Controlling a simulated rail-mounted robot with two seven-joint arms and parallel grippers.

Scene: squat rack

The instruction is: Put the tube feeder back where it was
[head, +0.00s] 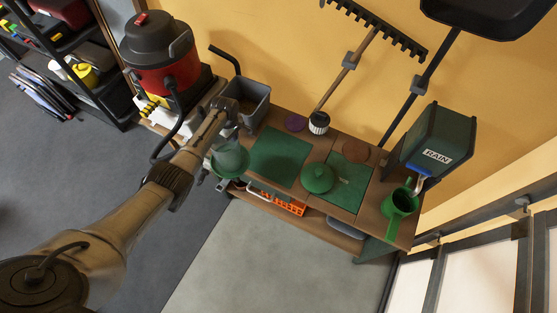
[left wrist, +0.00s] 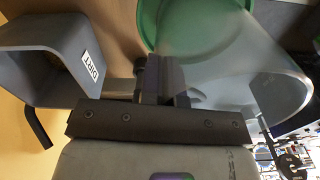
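The tube feeder (head: 231,157) is a clear tube with a green dish at its lower end, at the left end of the bench in the head view. In the left wrist view the clear tube (left wrist: 235,65) leans to the right, with its green dish (left wrist: 205,20) at the top. My left gripper (head: 224,112) is at the upper end of the tube. In the left wrist view its fingers (left wrist: 162,80) are close together at the tube's near left edge and look shut on it; the exact contact is partly hidden. My right gripper is not in view.
A grey bin (head: 252,101) labelled DIRT in the left wrist view stands close to the gripper. A red vacuum (head: 162,60) stands behind left.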

